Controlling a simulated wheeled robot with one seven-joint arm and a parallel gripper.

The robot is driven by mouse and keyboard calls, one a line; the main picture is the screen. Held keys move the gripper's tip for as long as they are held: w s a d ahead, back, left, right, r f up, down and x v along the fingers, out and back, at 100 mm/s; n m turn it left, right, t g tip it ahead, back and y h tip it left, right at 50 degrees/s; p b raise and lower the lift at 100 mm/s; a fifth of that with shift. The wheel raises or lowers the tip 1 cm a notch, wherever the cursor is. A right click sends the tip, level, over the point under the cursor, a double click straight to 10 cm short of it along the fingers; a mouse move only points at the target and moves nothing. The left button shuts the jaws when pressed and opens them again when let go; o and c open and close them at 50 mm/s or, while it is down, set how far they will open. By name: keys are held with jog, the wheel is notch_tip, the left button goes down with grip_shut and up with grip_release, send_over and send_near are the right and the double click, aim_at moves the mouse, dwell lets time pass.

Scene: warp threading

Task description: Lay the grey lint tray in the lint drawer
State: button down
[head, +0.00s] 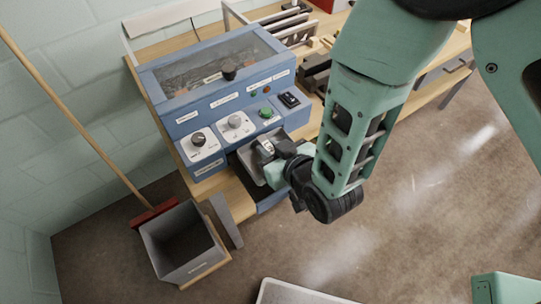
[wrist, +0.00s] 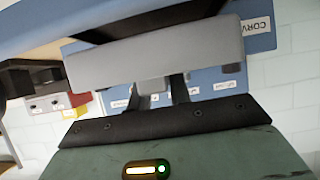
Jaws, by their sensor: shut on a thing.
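The grey lint tray (wrist: 155,58) spans the upper middle of the wrist view as a flat, slightly tilted grey plate. My gripper (wrist: 160,92) is shut on its near edge. In the head view my gripper (head: 272,150) is at the lower front of the blue machine (head: 215,108), and part of the grey tray (head: 250,167) shows beside it. The tray is over or at a dark opening low in the machine's front, where the lint drawer seems to be. My gripper and arm hide much of this, so I cannot tell whether the tray touches the drawer.
Knobs (head: 235,121) and buttons sit on the panel just above my gripper. A grey bin (head: 180,245) and a broom (head: 85,125) stand to the left. A wooden bench (head: 232,200) carries the machine. Open floor (head: 400,210) lies to the right.

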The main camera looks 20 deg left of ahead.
jog(key=shift+f+p, duration=0.45)
jog(key=shift+f, duration=1.6)
jog(key=shift+f, duration=0.15)
jog(key=c, duration=1.3)
grip_release()
